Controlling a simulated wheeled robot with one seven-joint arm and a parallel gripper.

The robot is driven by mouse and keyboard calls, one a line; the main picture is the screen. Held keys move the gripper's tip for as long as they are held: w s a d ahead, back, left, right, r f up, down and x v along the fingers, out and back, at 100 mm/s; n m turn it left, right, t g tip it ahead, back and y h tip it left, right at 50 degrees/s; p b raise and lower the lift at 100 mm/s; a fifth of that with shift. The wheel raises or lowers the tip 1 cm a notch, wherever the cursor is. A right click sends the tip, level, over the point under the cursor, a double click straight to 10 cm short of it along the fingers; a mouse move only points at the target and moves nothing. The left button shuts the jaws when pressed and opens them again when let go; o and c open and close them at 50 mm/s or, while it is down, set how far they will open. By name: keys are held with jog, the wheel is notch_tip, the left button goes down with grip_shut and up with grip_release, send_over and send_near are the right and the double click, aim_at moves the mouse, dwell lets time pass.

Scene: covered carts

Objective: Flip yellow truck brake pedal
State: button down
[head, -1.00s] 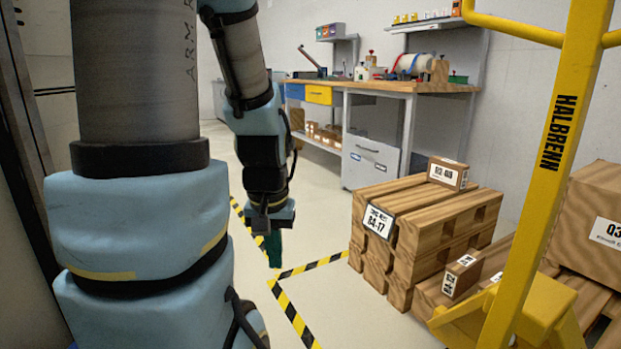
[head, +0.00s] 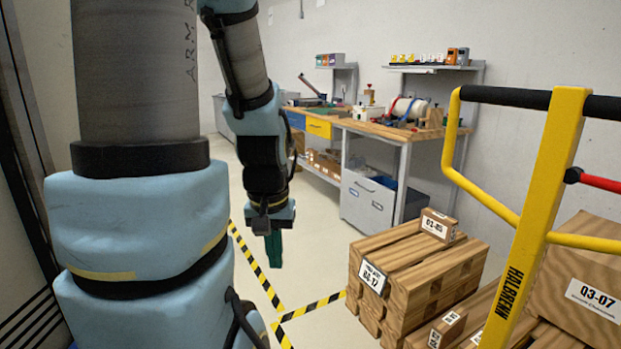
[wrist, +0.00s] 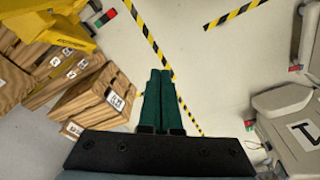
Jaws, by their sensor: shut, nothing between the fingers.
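The yellow truck (head: 541,200) stands at the right in the head view, with a yellow upright, a black-gripped handle bar and a red lever (head: 600,183). A yellow part of it (wrist: 50,38) also shows at the upper left in the wrist view.
Stacked wooden pallets (head: 415,270) with a small labelled box (head: 437,225) stand between my gripper and the truck. A larger box (head: 590,285) sits by the truck. A workbench (head: 395,131) is at the back. Striped tape (head: 312,306) marks the open floor.

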notch_tip(320, 180, up, 2)
jog(key=shift+p, duration=0.45)
jog(key=shift+f, duration=0.1)
jog(key=w+d+f+n+g+b, duration=0.1)
jog(key=w+d+f+b, duration=0.2)
jog(key=d+f+b, duration=0.55)
jog(key=w+d+f+n+b, duration=0.25)
jog(key=f+b, duration=0.35)
jog(key=f, duration=0.5)
jog(key=w+d+f+g+b, duration=0.1)
jog(key=w+d+f+b, duration=0.2)
jog(key=d+f+b, duration=0.5)
jog(key=s+d+f+n+b, duration=0.1)
jog(key=d+f+b, duration=0.3)
jog(key=f, duration=0.6)
jog(key=d+f+n+y+b, duration=0.1)
jog(key=d+f+b, duration=0.4)
jog(key=f, duration=0.5)
jog(key=s+d+f+n+y+b, duration=0.1)
jog(key=d+f+b, duration=0.4)
jog(key=f, duration=0.5)
jog(key=shift+s+d+g+b, duration=0.15)
jog(key=shift+s+g+b, duration=0.15)
jog(key=shift+b, duration=0.65)
jog(key=shift+n, duration=0.25)
